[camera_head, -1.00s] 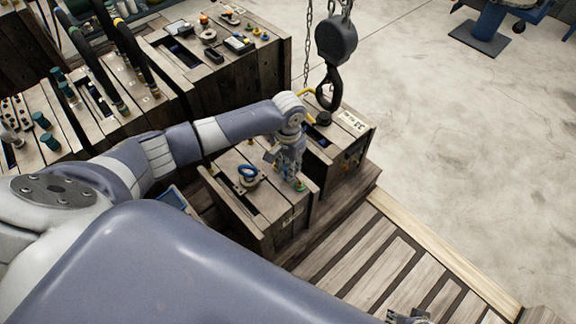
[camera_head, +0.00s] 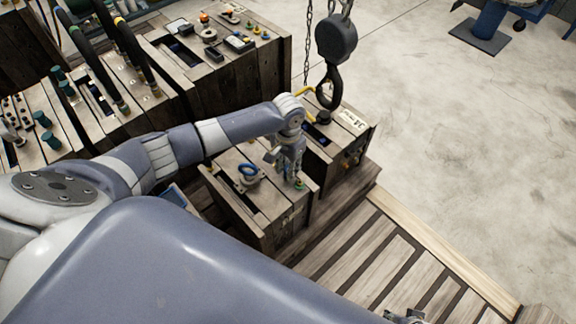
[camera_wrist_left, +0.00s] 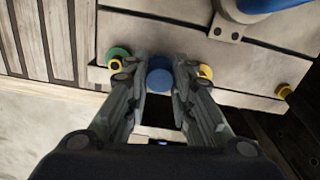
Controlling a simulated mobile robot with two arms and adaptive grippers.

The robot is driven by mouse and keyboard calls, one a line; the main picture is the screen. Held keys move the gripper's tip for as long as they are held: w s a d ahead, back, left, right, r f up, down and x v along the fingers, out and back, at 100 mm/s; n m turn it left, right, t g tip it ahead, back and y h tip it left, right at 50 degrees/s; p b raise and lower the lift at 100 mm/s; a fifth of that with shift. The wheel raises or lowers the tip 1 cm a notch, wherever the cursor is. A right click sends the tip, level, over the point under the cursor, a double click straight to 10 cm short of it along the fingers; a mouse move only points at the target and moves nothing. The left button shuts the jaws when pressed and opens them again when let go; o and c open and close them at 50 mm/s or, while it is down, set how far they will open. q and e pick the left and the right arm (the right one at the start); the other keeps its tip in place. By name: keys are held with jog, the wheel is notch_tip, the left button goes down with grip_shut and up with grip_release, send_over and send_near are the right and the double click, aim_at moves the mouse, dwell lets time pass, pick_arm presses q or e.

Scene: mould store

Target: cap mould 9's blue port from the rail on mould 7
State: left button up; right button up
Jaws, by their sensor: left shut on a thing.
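My left gripper (camera_head: 288,168) is over the far edge of the near wooden mould (camera_head: 280,235), pointing down. In the left wrist view its fingers (camera_wrist_left: 160,85) are shut on a round blue cap (camera_wrist_left: 160,78). A green cap (camera_wrist_left: 118,56) and a yellow cap (camera_wrist_left: 205,72) sit beside it along the mould's edge. I cannot tell whether the blue cap is clear of its seat. A second mould (camera_head: 350,140) stands just behind; a small blue spot (camera_head: 310,117) shows on its top. Mould numbers are unreadable. My right gripper (camera_head: 405,317) barely shows at the bottom edge.
A black hook (camera_head: 328,88) hangs on chains close to my left wrist, above the rear mould. A blue ring fitting (camera_head: 248,172) stands on the near mould. Larger moulds with hoses (camera_head: 125,50) fill the upper left. The slatted pallet (camera_head: 375,255) is bare at the right.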

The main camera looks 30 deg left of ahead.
pick_arm(q)
jog(key=shift+f, duration=0.25)
dwell(0.3)
jog(key=shift+f, duration=0.1)
pick_arm(e)
jog(key=shift+f, duration=0.1)
pick_arm(q)
jog(key=o, duration=0.8)
pick_arm(e)
jog(key=shift+f, duration=0.1)
